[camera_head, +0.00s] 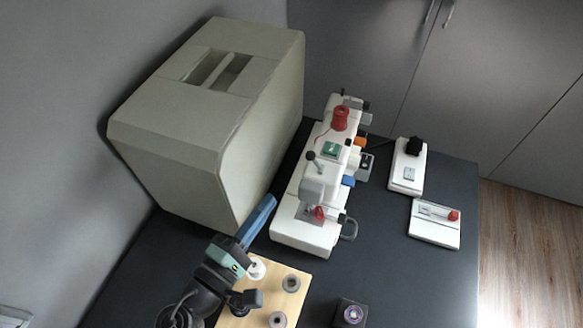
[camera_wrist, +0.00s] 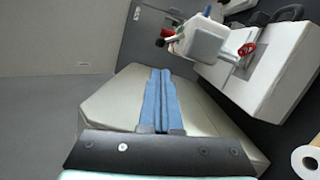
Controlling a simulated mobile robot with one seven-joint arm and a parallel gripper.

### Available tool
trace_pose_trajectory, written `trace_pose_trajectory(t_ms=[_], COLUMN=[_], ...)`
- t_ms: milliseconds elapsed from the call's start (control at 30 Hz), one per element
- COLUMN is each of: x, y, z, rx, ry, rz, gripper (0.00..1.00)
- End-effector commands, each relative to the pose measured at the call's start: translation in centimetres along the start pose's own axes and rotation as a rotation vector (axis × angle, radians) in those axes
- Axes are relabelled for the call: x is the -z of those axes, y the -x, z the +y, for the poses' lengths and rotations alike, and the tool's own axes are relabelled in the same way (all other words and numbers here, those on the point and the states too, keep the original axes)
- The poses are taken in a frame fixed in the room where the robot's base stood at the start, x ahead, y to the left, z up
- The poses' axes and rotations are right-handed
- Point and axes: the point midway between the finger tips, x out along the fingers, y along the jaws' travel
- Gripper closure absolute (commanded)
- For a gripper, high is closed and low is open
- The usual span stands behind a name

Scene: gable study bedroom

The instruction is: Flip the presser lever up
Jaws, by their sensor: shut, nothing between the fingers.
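A white sewing machine (camera_head: 305,225) stands on the dark table, and it also shows at upper right in the wrist view (camera_wrist: 270,85). A small red part sits by its needle end (camera_head: 320,212), seen also in the wrist view (camera_wrist: 246,49). A grey bent lever (camera_head: 350,229) sticks out at the machine's near right side. I cannot tell for sure which of these is the presser lever. My gripper (camera_head: 271,200) has blue fingers, shut and empty, left of the machine's near end and apart from it. The fingers also show in the wrist view (camera_wrist: 160,72).
A large beige case (camera_head: 165,125) stands close left of my gripper. A wooden board (camera_head: 240,319) with several spools lies near my arm, and a dark box (camera_head: 343,323) is right of it. Two white switch units (camera_head: 402,185) (camera_head: 428,231) sit at right. Bare table lies between.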

Motion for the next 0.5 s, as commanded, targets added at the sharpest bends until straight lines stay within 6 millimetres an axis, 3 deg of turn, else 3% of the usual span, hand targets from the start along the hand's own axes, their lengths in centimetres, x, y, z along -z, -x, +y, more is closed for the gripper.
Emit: trace_pose_trajectory(t_ms=[167,500], x=[-0.1,-0.1], y=[-1.4,-7.4], z=[0.2,0.2], rx=[0.000,0.001], ry=[-0.003,-0.004], rz=[-0.004,-0.004], gripper=[1.00,1.00])
